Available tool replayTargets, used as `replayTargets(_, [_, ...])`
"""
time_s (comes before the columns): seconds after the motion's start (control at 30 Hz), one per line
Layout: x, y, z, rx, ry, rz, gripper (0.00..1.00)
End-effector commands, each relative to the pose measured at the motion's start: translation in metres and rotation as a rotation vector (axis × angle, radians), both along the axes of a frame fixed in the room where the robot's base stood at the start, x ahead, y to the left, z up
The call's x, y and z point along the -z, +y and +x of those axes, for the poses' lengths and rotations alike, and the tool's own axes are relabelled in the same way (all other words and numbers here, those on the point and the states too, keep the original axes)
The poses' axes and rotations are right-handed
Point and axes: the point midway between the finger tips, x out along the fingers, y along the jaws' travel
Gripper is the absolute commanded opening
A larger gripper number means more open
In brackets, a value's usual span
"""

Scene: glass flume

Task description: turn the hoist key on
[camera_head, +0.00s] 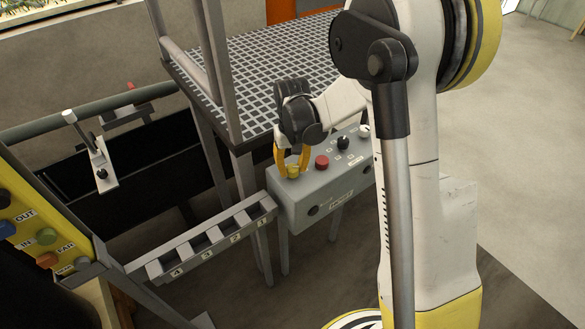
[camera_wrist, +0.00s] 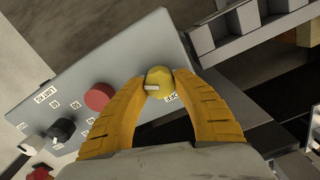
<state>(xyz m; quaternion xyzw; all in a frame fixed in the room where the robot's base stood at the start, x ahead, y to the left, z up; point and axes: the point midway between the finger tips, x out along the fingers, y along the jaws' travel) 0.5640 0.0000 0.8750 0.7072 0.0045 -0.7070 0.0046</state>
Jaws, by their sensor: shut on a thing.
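A grey control box (camera_head: 325,192) stands beside a metal grating platform; in the wrist view its sloping top (camera_wrist: 115,60) fills the upper left. A round yellow knob (camera_wrist: 157,80) with a white pointer mark sits at the box's end, and I take it for the hoist key. The pointer lies toward the left in the wrist view; small labels beside the knob are too small to read surely. My gripper (camera_head: 292,163) has its yellow fingers closed on both sides of this knob; they also show in the wrist view (camera_wrist: 158,86). The fingers partly hide the knob's sides.
A red button (camera_wrist: 99,97), a black knob (camera_wrist: 62,130) and a white knob (camera_head: 363,131) share the box top. The grating platform (camera_head: 270,65) rises behind. A numbered slotted rack (camera_head: 205,245) is at left, and a yellow button panel (camera_head: 35,225) at far left.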

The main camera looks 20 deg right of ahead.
Motion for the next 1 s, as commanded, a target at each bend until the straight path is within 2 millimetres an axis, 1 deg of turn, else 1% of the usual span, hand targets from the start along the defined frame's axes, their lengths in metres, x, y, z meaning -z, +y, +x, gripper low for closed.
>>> replayTargets(0.2, [0.0004,0.0007,-0.0004,-0.192,0.001,0.000,0.02])
replayTargets(0.5, [0.0004,0.0013,-0.0006,-0.397,0.001,0.000,0.02])
replayTargets(0.7, [0.0004,0.0015,-0.0007,-0.475,0.001,0.000,0.02])
replayTargets(1.0, [0.0004,0.0016,-0.0007,-0.513,0.000,0.000,0.02])
